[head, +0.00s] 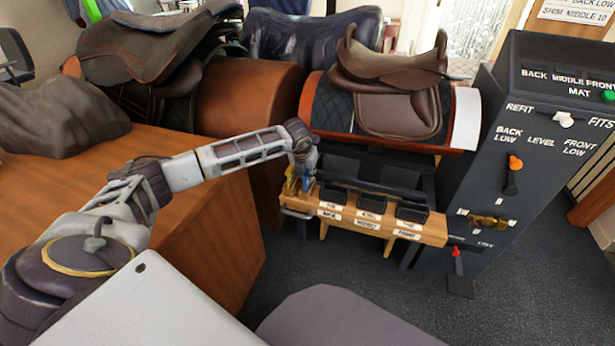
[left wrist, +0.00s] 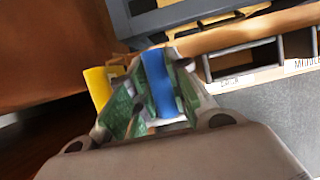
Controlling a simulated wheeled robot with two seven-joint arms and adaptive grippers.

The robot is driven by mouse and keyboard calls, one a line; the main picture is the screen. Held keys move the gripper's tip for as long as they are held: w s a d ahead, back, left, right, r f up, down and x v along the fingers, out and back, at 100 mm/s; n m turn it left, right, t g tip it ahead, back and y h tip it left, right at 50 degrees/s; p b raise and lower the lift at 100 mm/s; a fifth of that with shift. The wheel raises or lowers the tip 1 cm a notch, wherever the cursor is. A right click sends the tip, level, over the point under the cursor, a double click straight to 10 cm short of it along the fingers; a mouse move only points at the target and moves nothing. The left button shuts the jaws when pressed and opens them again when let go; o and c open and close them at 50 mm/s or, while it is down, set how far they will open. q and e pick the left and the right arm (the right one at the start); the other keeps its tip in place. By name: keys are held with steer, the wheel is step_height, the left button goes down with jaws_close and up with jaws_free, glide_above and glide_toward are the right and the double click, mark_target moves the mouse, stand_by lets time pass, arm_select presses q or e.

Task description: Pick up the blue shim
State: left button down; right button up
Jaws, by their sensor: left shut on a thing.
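The blue shim (left wrist: 158,82) is between the green-padded fingers of my left gripper (left wrist: 150,100) in the left wrist view. The gripper is shut on it. In the head view my left gripper (head: 302,172) is at the left end of the wooden shim rack (head: 375,225), and only a small bit of blue shows there. A yellow piece (left wrist: 98,88) is just left of the fingers in the left wrist view; I cannot tell what holds it. My right gripper is not in view.
The rack has dark bins (head: 372,203) with labels below. A brown saddle (head: 388,85) sits on a stand behind it. A dark panel (head: 530,150) with knobs stands right. A wooden desk (head: 200,215) lies left, under my arm.

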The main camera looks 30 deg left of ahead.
arm_select(q)
steer(key=shift+r, duration=0.5)
step_height(320, 180, up, 8)
steer(key=shift+f+p, duration=0.1)
steer(key=shift+p, duration=1.15)
steer(key=shift+r, duration=0.6)
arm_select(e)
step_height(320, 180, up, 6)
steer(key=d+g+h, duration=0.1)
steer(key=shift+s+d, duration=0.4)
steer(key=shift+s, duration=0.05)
